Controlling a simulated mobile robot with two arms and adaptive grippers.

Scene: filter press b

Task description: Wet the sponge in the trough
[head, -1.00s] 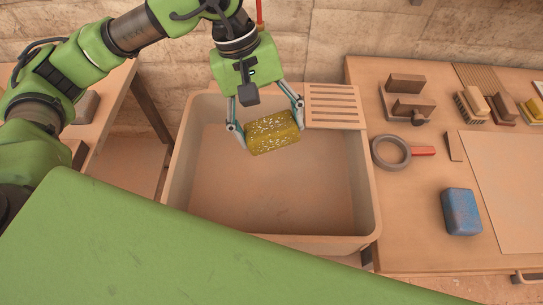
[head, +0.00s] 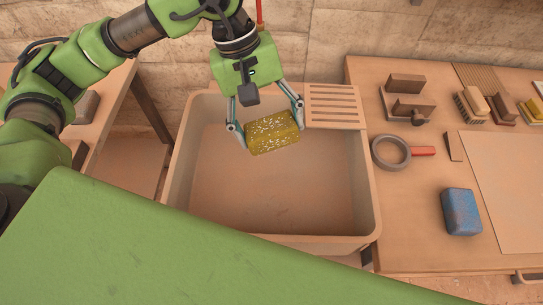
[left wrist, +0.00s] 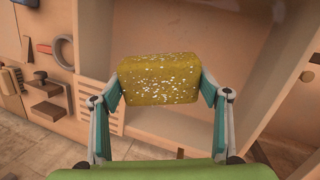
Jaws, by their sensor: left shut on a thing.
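The sponge (head: 273,133) is a yellow block with white specks. My left gripper (head: 268,128) is shut on it, one finger at each end, and holds it over the upper part of the trough. The sponge also shows in the left wrist view (left wrist: 160,80), between the two fingers. The trough (head: 366,200) is a deep tan basin with a plain floor; I cannot tell whether it holds water. The sponge's exact height above the floor is unclear. My right gripper is not in view.
A slatted rack (head: 335,107) lies across the trough's upper right corner. On the bench at right are a ring with a red handle (head: 391,152), a blue block (head: 461,211), brushes (head: 471,106) and a pale board (head: 507,180). My green body covers the lower left.

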